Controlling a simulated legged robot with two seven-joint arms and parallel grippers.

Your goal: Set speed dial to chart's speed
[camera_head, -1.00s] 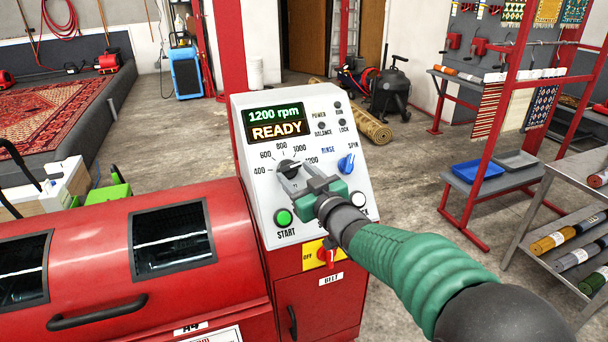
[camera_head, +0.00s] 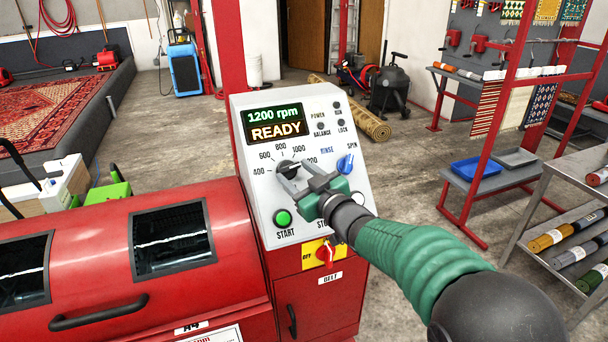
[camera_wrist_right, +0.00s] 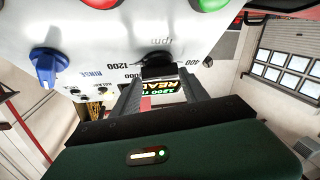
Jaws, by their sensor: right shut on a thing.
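The black speed dial (camera_head: 288,168) is on the sloped white panel (camera_head: 262,212) of the red machine, with speed numbers around it; 400, 600, 800 and 1000 are readable. My right gripper (camera_head: 290,173) is shut on the dial, with grey fingers on its sides. In the right wrist view the dial (camera_wrist_right: 155,58) lies between the fingertips. Its pointer is too covered to read. The display (camera_head: 275,124) reads "1200 rpm READY". A white sheet (camera_head: 212,336) on the machine's front is cut off by the frame edge, its text unreadable. My left gripper is not seen.
A blue rinse/spin knob (camera_head: 346,163) is right of the dial. The green START button (camera_head: 283,218) is below it. A red switch (camera_head: 326,256) on a yellow plate is lower down. A grey shelf with rolled rugs (camera_head: 560,235) stands to the right.

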